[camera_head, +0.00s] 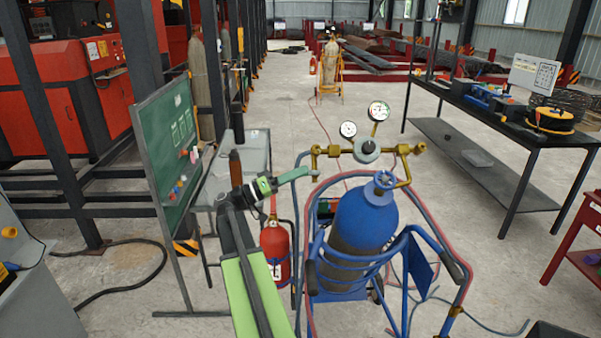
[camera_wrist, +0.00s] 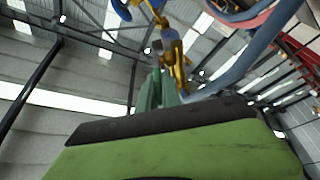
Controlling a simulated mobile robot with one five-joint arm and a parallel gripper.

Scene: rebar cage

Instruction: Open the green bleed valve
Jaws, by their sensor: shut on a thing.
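My gripper (camera_head: 304,171) has teal jaws that reach right to the left end of the brass manifold, above the blue cylinder (camera_head: 362,222). The jaws are closed together at the brass fitting (camera_head: 316,160) there. In the wrist view my gripper (camera_wrist: 160,86) meets a brass fitting (camera_wrist: 175,52). The jaws hide most of what they hold, and I cannot separate the green bleed valve from the teal jaws or tell its angle. Two round gauges (camera_head: 378,111) stand above the manifold.
Red and blue-grey hoses (camera_head: 465,255) loop around the blue cart (camera_head: 405,262). A red extinguisher (camera_head: 275,250) stands below my arm. A green board (camera_head: 170,145) is at left, and a black workbench (camera_head: 500,118) at right. Open concrete floor lies behind the cart.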

